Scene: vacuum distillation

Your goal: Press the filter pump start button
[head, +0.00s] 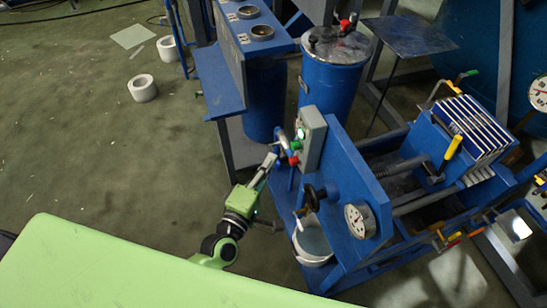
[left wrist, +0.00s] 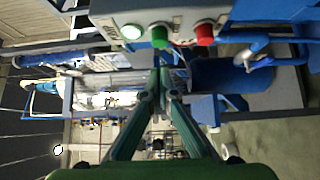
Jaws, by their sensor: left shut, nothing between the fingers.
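The grey control box (head: 312,138) is mounted on the blue filter press frame, its button face turned toward my left gripper. In the left wrist view the box (left wrist: 175,10) carries a lit white lamp (left wrist: 131,31), a green button (left wrist: 160,36) and a red button (left wrist: 205,34) in a row. My left gripper (head: 272,160) is shut and empty, pointing at the box's face. In the left wrist view its closed fingertips (left wrist: 159,68) are just below the green button in the picture. I cannot tell whether they touch it. My right gripper is not in view.
A blue tank (head: 333,80) stands behind the box. Open green floor (head: 100,150) lies to the left.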

